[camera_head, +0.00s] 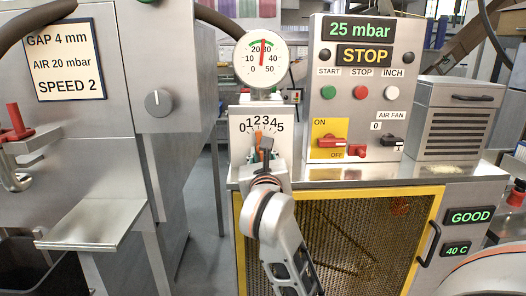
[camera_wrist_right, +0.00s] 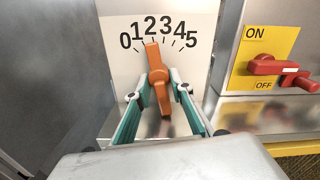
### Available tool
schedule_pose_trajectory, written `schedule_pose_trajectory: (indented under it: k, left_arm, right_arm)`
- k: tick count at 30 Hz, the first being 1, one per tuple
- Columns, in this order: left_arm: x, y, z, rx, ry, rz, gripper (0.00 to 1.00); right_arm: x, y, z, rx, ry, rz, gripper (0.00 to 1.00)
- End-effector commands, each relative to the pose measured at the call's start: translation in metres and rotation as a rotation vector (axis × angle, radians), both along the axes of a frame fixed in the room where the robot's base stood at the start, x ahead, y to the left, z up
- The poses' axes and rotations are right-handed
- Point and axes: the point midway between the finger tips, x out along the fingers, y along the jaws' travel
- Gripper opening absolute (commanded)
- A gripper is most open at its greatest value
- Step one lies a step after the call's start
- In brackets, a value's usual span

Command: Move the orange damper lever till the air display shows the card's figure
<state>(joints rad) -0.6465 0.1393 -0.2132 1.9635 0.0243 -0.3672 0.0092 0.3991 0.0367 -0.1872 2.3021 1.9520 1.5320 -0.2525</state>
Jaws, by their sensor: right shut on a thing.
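The orange damper lever (camera_wrist_right: 160,78) points at about 2 on its 0-to-5 scale in the right wrist view. My right gripper (camera_wrist_right: 158,94) has its fingers on both sides of the lever and is shut on it. In the head view this gripper (camera_head: 265,152) hides most of the lever (camera_head: 259,138). The air display (camera_head: 360,29) reads 25 mbar. The card (camera_head: 65,61) reads GAP 4 mm, AIR 20 mbar, SPEED 2. My left gripper is not in view.
A round gauge (camera_head: 262,60) above the scale has its needle between 20 and 30. Right of the lever are a red ON/OFF handle (camera_head: 331,141) and a black air fan switch (camera_head: 392,141). A metal shelf (camera_head: 95,224) juts out at left. Green displays (camera_head: 469,216) read GOOD and 40 C.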

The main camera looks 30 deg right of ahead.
Motion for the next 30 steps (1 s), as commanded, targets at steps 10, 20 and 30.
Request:
schedule_pose_trajectory:
  k: [10,20,30]
  left_arm:
    - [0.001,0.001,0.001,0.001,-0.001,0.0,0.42]
    - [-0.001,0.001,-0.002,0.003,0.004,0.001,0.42]
    - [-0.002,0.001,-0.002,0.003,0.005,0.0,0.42]
  right_arm:
    - [0.0,-0.001,0.0,-0.003,0.001,-0.002,0.0]
    - [0.0,0.0,0.0,-0.002,0.001,-0.001,0.38]
    - [-0.026,0.016,-0.001,0.0,0.0,0.002,0.38]
